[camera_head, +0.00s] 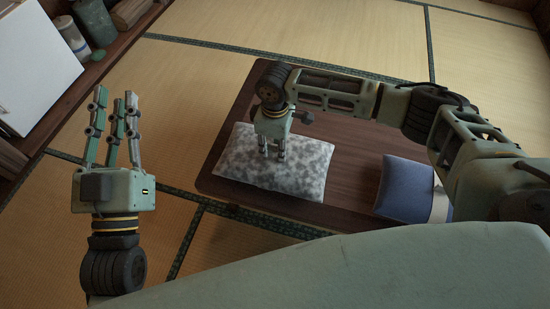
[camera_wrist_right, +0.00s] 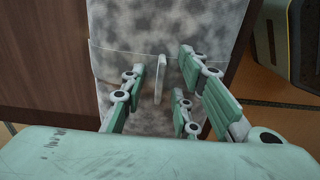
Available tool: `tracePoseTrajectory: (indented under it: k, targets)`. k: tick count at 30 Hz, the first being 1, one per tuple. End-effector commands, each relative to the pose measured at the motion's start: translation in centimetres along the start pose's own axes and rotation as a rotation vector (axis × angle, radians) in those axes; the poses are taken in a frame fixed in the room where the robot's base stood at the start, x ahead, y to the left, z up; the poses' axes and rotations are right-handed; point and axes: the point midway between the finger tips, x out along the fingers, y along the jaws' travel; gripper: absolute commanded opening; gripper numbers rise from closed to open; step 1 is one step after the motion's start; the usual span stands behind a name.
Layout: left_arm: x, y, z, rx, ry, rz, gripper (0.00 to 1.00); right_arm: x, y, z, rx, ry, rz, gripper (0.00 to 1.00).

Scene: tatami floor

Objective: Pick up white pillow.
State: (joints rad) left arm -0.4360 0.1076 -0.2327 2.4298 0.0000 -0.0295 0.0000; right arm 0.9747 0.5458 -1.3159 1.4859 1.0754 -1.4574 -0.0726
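The white pillow (camera_head: 240,165), mottled with grey, lies at the left end of a low dark wooden table (camera_head: 340,165). It also shows in the right wrist view (camera_wrist_right: 165,30), with a seam and a small pale tab across it. My right gripper (camera_head: 270,154) points down over the pillow's upper part. In the right wrist view its fingers (camera_wrist_right: 165,92) are spread apart over the fabric, with none seen closed on it. Whether the fingertips touch the pillow I cannot tell. My left gripper (camera_head: 115,105) is raised at the left, fingers up, empty and away from the pillow.
A blue pillow (camera_head: 406,188) with a pale band lies on the table's right part. A wooden shelf (camera_head: 75,105) at the upper left holds a white panel (camera_head: 35,65) and jars (camera_head: 95,22). Tatami floor (camera_head: 190,100) is clear between shelf and table.

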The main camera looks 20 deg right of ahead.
Motion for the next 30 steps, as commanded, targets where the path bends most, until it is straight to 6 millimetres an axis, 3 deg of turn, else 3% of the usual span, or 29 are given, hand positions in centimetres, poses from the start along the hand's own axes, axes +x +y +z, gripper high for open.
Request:
tracePoseTrajectory:
  k: [6, 16, 30]
  targets:
    - [0.01, 0.01, -0.05, 0.0, 0.001, 0.0, 0.17, 0.0, -0.02, -0.01, 0.0, 0.0, 0.0, 0.27]
    - [0.02, 0.01, 0.01, 0.0, 0.0, 0.0, 0.17, -0.01, -0.03, -0.01, 0.0, 0.0, 0.0, 0.0]
    - [0.02, 0.01, 0.03, 0.0, -0.001, 0.0, 0.17, -0.02, -0.03, -0.02, -0.001, 0.0, 0.0, 0.0]
